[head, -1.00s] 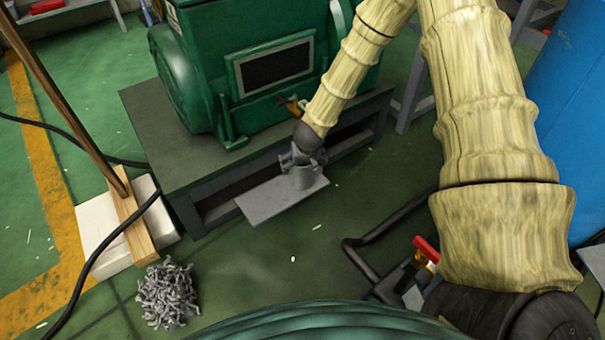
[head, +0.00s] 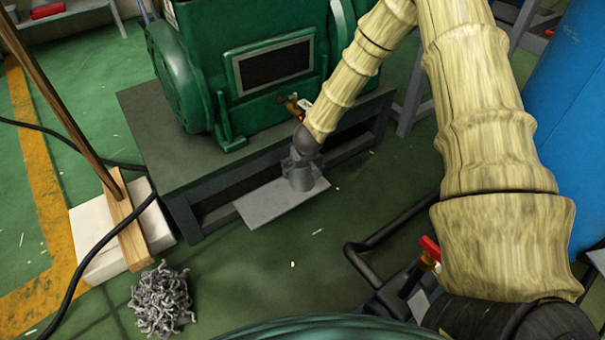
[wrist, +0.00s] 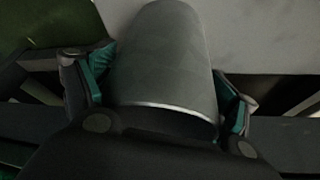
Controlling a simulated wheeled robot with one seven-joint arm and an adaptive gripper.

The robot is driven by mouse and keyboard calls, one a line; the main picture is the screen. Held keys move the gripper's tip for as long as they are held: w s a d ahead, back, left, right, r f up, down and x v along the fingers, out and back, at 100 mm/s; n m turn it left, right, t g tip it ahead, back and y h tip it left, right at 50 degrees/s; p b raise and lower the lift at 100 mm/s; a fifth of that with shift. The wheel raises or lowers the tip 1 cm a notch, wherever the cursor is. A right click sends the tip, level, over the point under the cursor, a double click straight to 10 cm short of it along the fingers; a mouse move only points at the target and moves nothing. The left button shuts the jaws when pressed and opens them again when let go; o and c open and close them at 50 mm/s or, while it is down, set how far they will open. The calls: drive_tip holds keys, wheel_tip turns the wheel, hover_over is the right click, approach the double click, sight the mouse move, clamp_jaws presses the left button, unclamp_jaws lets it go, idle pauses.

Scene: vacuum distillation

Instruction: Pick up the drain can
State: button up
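The drain can (head: 300,181) is a grey metal cylinder standing upright on a flat grey plate (head: 262,206) beside the pump's base. My gripper (head: 302,163) reaches down over the can from above. In the wrist view the can (wrist: 168,60) fills the space between the two fingers, and the teal pads of my gripper (wrist: 165,84) lie against both its sides. The gripper looks shut on it. The can still appears to rest on the plate.
The green pump (head: 255,70) stands on a dark steel base (head: 165,150) just behind the can. A small brass valve (head: 295,104) sits above it. Metal shavings (head: 162,300) and a broom's wooden head (head: 130,225) lie to the left. Floor in front of the plate is clear.

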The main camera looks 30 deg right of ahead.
drive_tip(key=c, duration=0.4)
drive_tip(key=shift+c, duration=0.5)
drive_tip(key=shift+r, duration=0.15)
